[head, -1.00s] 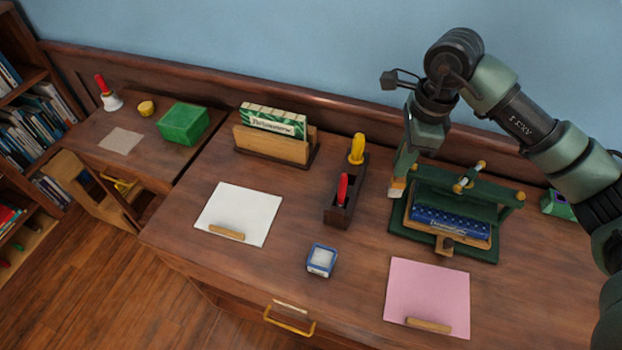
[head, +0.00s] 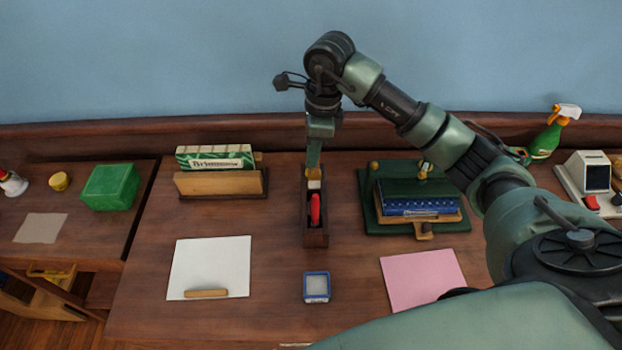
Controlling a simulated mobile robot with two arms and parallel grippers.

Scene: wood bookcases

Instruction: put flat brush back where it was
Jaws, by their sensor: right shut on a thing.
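My right gripper (head: 314,172) points down over the rear part of the dark wooden tool holder (head: 316,239). It is shut on the flat brush (head: 314,184), of which only a small pale end shows below the fingers. I cannot tell whether the brush end is inside the holder or just above it. A red-handled tool (head: 315,208) stands in the holder in front of the brush. The yellow-handled tool at the holder's back is mostly hidden by my gripper. My left gripper is not in view.
A wooden letter rack (head: 222,184) stands left of the holder. A green press (head: 373,222) with a blue book (head: 418,206) stands right. White paper (head: 212,258), a small blue-edged box (head: 317,287) and pink paper (head: 423,278) lie in front. Bare desk separates them.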

